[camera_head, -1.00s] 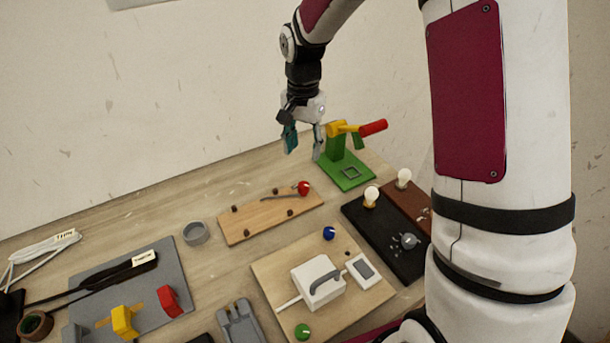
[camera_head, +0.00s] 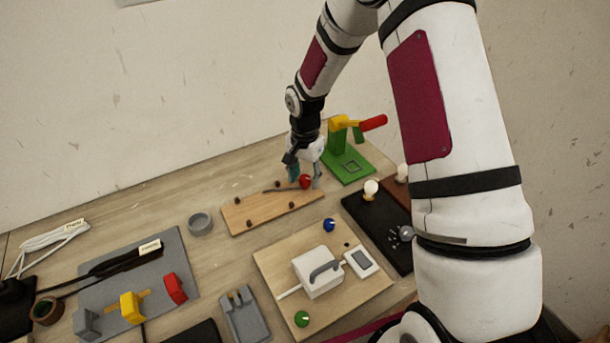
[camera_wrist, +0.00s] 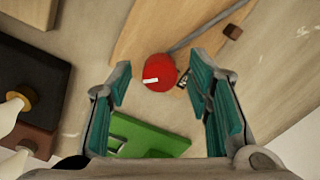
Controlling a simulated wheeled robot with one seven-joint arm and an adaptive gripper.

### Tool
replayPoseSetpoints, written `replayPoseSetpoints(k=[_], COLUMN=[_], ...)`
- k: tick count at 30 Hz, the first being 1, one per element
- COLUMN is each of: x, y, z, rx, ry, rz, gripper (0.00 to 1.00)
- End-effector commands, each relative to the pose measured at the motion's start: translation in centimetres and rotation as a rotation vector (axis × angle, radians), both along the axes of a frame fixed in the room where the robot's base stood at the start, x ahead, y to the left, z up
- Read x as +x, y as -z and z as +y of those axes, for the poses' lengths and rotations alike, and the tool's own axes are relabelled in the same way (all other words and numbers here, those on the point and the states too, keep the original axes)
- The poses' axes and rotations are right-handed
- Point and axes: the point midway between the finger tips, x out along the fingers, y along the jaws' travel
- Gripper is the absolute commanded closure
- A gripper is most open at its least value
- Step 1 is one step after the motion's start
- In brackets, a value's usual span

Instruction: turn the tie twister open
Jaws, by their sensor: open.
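A red knob (camera_head: 305,182), which looks like the tie twister, sits at the right end of a wooden board (camera_head: 245,215). A thin grey strip (camera_head: 280,189) runs left from it along the board. In the wrist view the round red knob (camera_wrist: 158,73) shows a white mark on top, with a small dark-and-light piece beside it. My gripper (camera_head: 305,176) is open and points down at the knob. In the wrist view its teal-padded fingers (camera_wrist: 163,82) stand apart on either side of the knob. I cannot tell how far above it they are.
A green stand (camera_head: 350,165) with a yellow and red lever is just behind my gripper. A black board (camera_head: 375,235) with bulbs lies to the right. A wooden panel (camera_head: 270,262) with a white box is in front. A grey ring (camera_head: 200,222) stands left of the board.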

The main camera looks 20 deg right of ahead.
Motion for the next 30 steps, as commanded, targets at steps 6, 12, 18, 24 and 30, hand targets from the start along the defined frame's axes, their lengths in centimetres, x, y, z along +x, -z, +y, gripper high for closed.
replayPoseSetpoints(k=[6,12,18,24,30], x=[0.01,0.01,0.02,0.04,0.07], y=[-0.03,-0.04,-0.04,-0.04,-0.05], z=[-0.01,-0.01,0.01,0.0,0.01], rx=[0.0,0.0,0.0,-0.001,0.0], ry=[0.0,0.0,-0.018,-0.095,-0.245], rz=[0.0,0.0,0.0,-0.001,-0.001], gripper=[0.77,1.0,1.0,1.0,1.0])
